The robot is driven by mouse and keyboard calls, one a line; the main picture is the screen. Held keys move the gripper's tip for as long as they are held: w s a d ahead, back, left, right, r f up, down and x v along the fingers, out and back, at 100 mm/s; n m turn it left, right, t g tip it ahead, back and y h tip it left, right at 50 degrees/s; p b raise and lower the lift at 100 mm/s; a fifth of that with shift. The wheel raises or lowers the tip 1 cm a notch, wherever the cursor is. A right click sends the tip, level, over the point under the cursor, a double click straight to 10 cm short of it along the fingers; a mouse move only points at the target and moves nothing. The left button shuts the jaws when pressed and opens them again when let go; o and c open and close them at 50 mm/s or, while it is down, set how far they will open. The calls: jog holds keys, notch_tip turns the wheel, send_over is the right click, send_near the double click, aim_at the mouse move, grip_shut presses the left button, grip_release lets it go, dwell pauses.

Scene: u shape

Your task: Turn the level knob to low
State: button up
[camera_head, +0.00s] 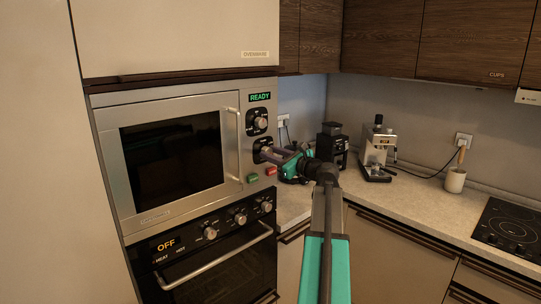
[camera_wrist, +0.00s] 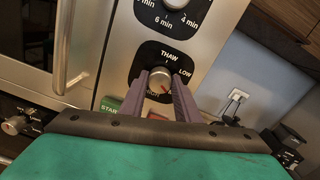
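The microwave's level knob (camera_wrist: 160,78) is a round metallic dial on a black plate, with THAW above it and LOW to its upper right. A red mark on the dial points toward the lower right. Contact cannot be told. In the head view, my gripper (camera_head: 268,153) reaches from the right to the lower dial of the microwave (camera_head: 107,145), covering part of it.
A timer knob (camera_head: 260,123) sits just above, under a READY display (camera_head: 260,97). Green (camera_head: 252,178) and red (camera_head: 271,171) buttons lie just below. The microwave door handle (camera_head: 233,145) stands out to the left. An oven (camera_head: 215,265) showing OFF is underneath. The counter holds a coffee machine (camera_head: 377,152).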

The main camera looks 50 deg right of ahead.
jog(key=shift+a, duration=0.1)
jog(key=shift+f+n+b, duration=0.1)
jog(key=shift+n+b, duration=0.3)
jog(key=shift+b, duration=0.05)
jog(key=shift+n+b, duration=5.4)
jog(key=shift+b, duration=0.15)
